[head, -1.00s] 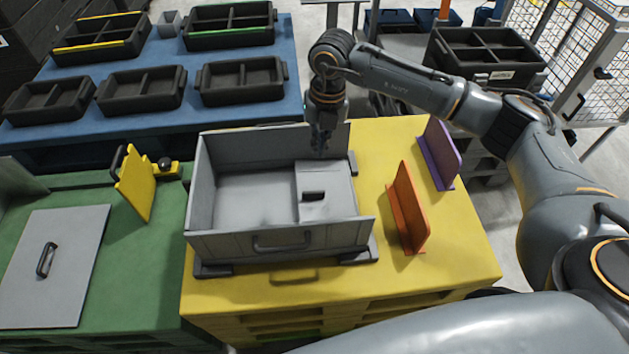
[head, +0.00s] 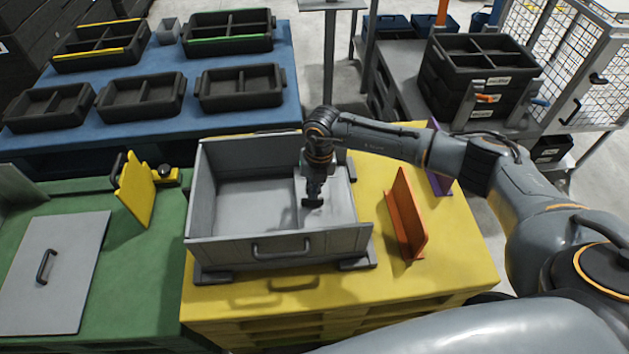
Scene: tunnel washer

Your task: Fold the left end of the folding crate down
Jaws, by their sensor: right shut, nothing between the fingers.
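The grey folding crate (head: 225,253) stands on the yellow pallet table. Its left end (head: 203,190) is upright, as are its front and back walls. Its right end (head: 341,205) lies folded down on the crate floor. My right gripper (head: 312,203) is shut and empty, pointing down inside the crate at the folded right end, and hides that panel's handle. I cannot tell if it touches the panel. My left gripper is not in view.
An orange bracket (head: 406,220) and a purple bracket (head: 439,183) stand right of the crate. At left, a yellow plate (head: 135,190) and a grey panel with a handle (head: 50,290) are on the green table. Black trays (head: 141,95) cover the blue table behind.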

